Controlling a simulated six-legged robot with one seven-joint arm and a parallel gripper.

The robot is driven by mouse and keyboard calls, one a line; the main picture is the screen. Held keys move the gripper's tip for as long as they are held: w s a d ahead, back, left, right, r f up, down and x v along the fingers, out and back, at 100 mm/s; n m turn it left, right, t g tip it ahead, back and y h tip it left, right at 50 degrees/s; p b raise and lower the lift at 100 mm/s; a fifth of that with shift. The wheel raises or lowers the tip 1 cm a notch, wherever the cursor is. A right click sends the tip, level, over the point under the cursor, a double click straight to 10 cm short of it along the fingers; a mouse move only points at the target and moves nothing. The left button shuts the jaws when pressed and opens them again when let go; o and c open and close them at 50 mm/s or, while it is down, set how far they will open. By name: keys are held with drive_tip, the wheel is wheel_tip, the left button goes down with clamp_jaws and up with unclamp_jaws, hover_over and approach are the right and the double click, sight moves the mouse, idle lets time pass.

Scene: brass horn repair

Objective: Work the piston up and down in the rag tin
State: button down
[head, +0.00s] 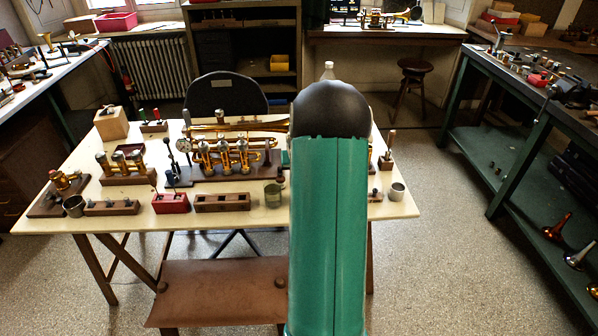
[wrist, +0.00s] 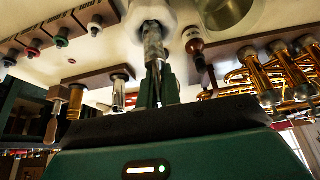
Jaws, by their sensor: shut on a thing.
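My gripper (wrist: 156,82) shows in the wrist view, which looks upside down. It is shut on a slim shiny metal piston (wrist: 153,48). The piston's far end meets a pale, many-sided piece (wrist: 150,12) at the top edge, which may be the rag. Whether the end is inside it or only touching it, I cannot tell, and no tin wall shows around it. An open, empty-looking tin (wrist: 226,12) stands beside it. In the head view my own arm hides my gripper and the piston.
In the wrist view, racked parts (wrist: 62,40) and brass tubing (wrist: 265,75) crowd both sides.

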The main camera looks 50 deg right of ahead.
idle(1.6)
drive_tip(key=shift+f, duration=0.1)
idle(1.5)
drive_tip(key=shift+f, duration=1.7)
drive_tip(key=shift+r, duration=1.75)
drive_tip(key=shift+r, duration=0.15)
drive_tip(key=shift+r, duration=2.95)
